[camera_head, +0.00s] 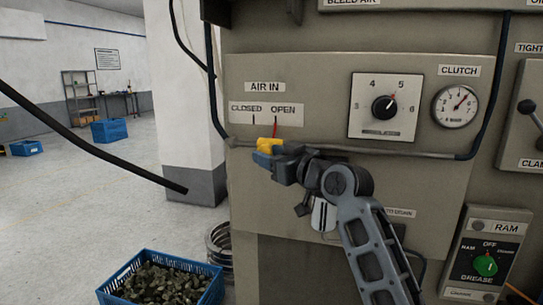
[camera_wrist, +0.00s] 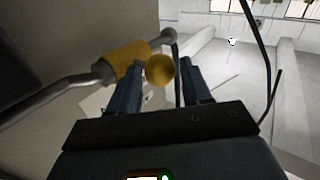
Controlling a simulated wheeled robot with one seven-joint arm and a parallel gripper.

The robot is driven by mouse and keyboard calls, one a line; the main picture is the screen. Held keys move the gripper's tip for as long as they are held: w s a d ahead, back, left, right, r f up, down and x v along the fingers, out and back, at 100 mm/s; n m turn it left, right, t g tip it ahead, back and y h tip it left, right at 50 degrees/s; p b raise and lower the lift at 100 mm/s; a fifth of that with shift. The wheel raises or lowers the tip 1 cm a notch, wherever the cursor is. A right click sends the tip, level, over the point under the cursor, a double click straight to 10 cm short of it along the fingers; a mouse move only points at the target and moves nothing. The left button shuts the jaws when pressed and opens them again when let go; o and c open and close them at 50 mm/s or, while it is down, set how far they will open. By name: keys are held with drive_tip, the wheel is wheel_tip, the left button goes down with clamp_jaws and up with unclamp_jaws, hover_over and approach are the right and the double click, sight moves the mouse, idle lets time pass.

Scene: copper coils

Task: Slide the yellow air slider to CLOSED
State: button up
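The yellow air slider (camera_head: 268,145) sits on a grey horizontal rail below the AIR IN label, under the OPEN end of the CLOSED/OPEN plate (camera_head: 245,107), near the red mark. In the wrist view the slider shows as a yellow sleeve (camera_wrist: 128,59) on the rail with a round yellow knob (camera_wrist: 160,69). My gripper (camera_head: 265,158) is at the slider from the front. In the wrist view its two blue fingers stand apart on either side of the knob, with a visible gap to the right finger. Contact with the left finger cannot be told.
The rail (camera_head: 400,153) runs right below a dial (camera_head: 385,106) and the CLUTCH gauge (camera_head: 456,105). A dark cable (camera_head: 90,145) crosses at left. A blue crate (camera_head: 215,288) of dark pieces stands on the floor below. Open floor lies to the left.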

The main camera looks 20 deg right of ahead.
clamp_jaws()
idle(0.3)
drive_tip(key=w+a, duration=0.3)
drive_tip(key=a, duration=0.2)
drive_tip(key=shift+w+a+b, duration=0.15)
drive_tip(key=shift+w+b, duration=0.2)
drive_tip(key=shift+r, duration=0.1)
drive_tip(key=shift+o, duration=1.6)
unclamp_jaws()
drive_tip(key=shift+w, duration=0.1)
